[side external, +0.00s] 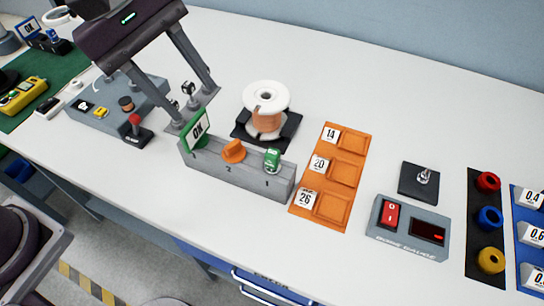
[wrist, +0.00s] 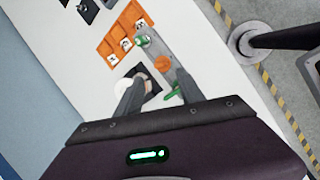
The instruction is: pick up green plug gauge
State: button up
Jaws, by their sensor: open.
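The green plug gauge (side external: 272,160) stands upright at the right end of a grey block (side external: 240,178), by the mark 1. It also shows small in the wrist view (wrist: 143,40). An orange plug gauge (side external: 233,150) sits by the mark 2 in the middle of the block. My gripper (side external: 195,108) is open and empty, up and left of the block in the side view. In the wrist view, my two spread fingers (wrist: 157,83) point toward the block, short of the green gauge.
A copper wire spool (side external: 266,108) stands on a black base behind the block. An orange tray (side external: 335,170) with compartments marked 14, 20 and 26 lies to the right. A grey bore gauge box (side external: 408,228) is farther right. Small devices stand left of the block.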

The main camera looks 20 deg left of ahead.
aim_at(272, 152)
jog(key=w+d+f+n, duration=0.1)
jog(key=d+f+n, duration=0.1)
jog(key=d+f, duration=0.1)
jog(key=w+d+f+n+g, duration=0.1)
jog(key=d+f+n, duration=0.1)
jog(key=d+f, duration=0.2)
jog(key=w+d+f+n, duration=0.1)
jog(key=d+f, duration=0.3)
jog(key=f, duration=0.1)
jog(key=shift+w+d+f+n+g+h, duration=0.1)
jog(key=shift+w+f+n+g+h, duration=0.1)
jog(key=shift+f+n+g+h, duration=0.2)
grip_shut()
